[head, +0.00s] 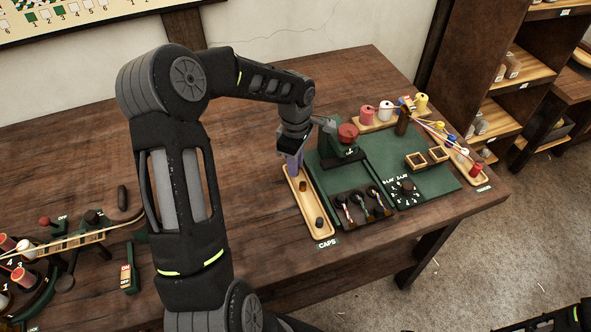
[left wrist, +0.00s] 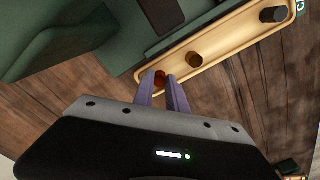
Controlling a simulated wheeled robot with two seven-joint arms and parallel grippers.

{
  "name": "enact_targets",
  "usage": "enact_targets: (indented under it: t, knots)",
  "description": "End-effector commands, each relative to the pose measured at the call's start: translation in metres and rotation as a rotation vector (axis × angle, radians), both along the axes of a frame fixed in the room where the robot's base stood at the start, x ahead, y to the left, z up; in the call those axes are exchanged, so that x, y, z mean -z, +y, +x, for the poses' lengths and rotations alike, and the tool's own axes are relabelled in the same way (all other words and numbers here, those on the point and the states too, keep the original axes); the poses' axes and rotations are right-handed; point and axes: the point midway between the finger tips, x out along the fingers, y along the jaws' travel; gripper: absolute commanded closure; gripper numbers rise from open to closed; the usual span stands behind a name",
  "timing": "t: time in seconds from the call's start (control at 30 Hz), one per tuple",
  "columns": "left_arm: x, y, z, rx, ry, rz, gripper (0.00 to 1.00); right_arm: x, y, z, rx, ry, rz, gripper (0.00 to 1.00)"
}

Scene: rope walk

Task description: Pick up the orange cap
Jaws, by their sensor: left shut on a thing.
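The orange cap (left wrist: 159,79) shows in the left wrist view between the fingers of my left gripper (left wrist: 164,82), at the end of the wooden caps tray (left wrist: 235,37). The fingers are shut on it. In the head view my left gripper (head: 293,165) reaches down at the far end of the tray (head: 311,207), and the orange cap is hidden there. A brown cap (head: 303,186) and a dark cap (head: 319,222) stand farther along the tray. My right gripper is not in view.
A green machine base with a red knob (head: 348,132) stands just right of the tray. Bare table (head: 255,240) lies left of the tray.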

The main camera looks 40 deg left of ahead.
Motion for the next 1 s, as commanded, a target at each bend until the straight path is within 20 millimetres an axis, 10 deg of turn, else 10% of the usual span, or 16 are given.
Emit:
enact_targets:
  t: [0.67, 1.0]
  knots:
    - [-0.004, 0.0, 0.0, 0.0, -0.001, 0.001, 1.0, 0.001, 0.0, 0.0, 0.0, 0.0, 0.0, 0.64]
    - [-0.057, 0.0, 0.001, -0.001, -0.006, 0.003, 1.0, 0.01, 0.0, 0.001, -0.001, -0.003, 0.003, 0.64]
